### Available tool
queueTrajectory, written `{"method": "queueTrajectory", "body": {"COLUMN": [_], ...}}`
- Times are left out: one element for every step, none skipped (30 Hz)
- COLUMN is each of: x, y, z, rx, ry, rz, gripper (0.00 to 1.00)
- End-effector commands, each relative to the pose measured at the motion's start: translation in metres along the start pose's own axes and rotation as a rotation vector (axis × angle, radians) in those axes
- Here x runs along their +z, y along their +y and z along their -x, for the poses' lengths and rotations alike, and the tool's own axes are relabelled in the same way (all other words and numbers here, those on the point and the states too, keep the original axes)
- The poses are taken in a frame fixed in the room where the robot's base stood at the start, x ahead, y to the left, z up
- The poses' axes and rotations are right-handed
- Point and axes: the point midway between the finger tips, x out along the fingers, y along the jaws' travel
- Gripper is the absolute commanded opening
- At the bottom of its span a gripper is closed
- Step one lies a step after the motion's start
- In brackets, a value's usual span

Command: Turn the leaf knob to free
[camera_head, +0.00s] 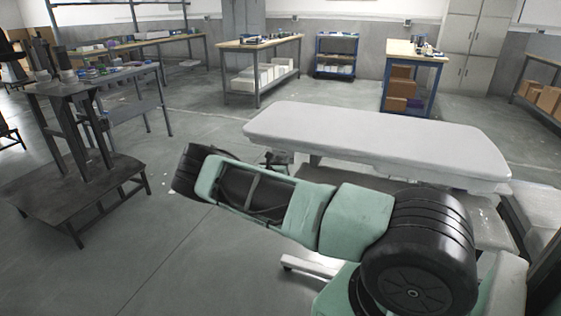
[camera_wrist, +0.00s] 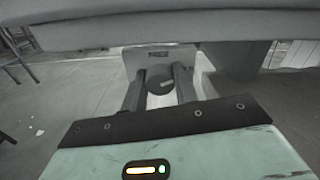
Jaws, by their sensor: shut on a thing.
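The leaf knob (camera_wrist: 158,84) is a dark round knob with a small pale mark, in the wrist view in front of a light grey plate (camera_wrist: 160,56). My gripper (camera_wrist: 161,76) has one dark finger on each side of it and is shut on it. The knob sits just below the edge of a long grey top (camera_wrist: 160,32), which spans the upper wrist view. In the head view the light grey top (camera_head: 375,140) lies beyond my green and black arm. The knob and my fingertips cannot be made out there.
The top's overhanging edge is close above my gripper. A dark stand (camera_head: 80,190) is at the left, with open floor between it and the top. Workbenches (camera_head: 262,45), a blue cart (camera_head: 337,55) and a table with boxes (camera_head: 412,75) stand behind.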

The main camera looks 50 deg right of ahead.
Motion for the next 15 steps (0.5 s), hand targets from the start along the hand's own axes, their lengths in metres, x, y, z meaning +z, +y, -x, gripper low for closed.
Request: {"method": "queueTrajectory", "body": {"x": [0.0006, 0.0007, 0.0006, 0.0003, 0.0002, 0.0005, 0.0007, 0.0007, 0.0002, -0.0001, 0.0000, 0.0003, 0.0004, 0.0004, 0.0000], "y": [0.0004, 0.0004, 0.0003, 0.0003, 0.0005, 0.0007, 0.0008, 0.0007, 0.0005, 0.0004, 0.0003, 0.0004, 0.0005, 0.0006, 0.0007], "z": [0.0005, 0.0004, 0.0004, 0.0005, 0.0007, 0.0006, 0.0006, 0.0006, 0.0006, 0.0006, 0.0005, 0.0003, 0.0004, 0.0004, 0.0006], "rx": [0.002, 0.002, 0.002, 0.002, 0.002, 0.002, 0.002, 0.002, 0.002, 0.001, 0.001, 0.001, 0.001, 0.002, 0.002], "ry": [0.000, -0.001, -0.001, -0.001, 0.000, -0.001, -0.002, -0.002, -0.001, -0.001, 0.000, -0.001, -0.002, -0.002, -0.001], "rz": [0.040, 0.067, 0.104, 0.132, 0.160, 0.198, 0.227, 0.256, 0.294, 0.322, 0.351, 0.389, 0.417, 0.446, 0.484], "gripper": [0.06, 0.06, 0.06, 0.06, 0.06, 0.06, 0.06, 0.06, 0.06, 0.06, 0.06, 0.06, 0.06, 0.06, 0.06]}}
